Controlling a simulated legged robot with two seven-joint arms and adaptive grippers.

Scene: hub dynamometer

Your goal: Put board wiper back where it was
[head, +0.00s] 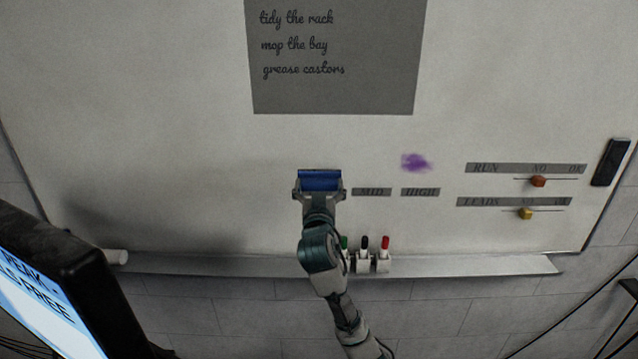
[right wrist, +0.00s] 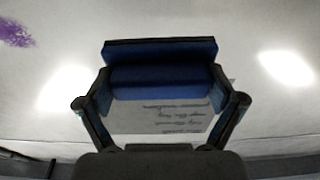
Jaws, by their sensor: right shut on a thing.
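The blue board wiper (head: 320,181) is in my right gripper (head: 319,194), in front of the lower middle of the whiteboard (head: 150,130). In the right wrist view the wiper (right wrist: 160,80) lies crosswise between the two fingers of the right gripper (right wrist: 160,100), which are shut on it. I cannot tell whether the wiper touches the board. My left gripper is not in view.
A tray ledge (head: 460,265) runs below the board, with green, black and red markers (head: 385,250). A purple smudge (head: 415,162) is on the board. Sliders (head: 538,181) and a black block (head: 610,162) are at right. A dark-framed screen (head: 50,285) stands at lower left.

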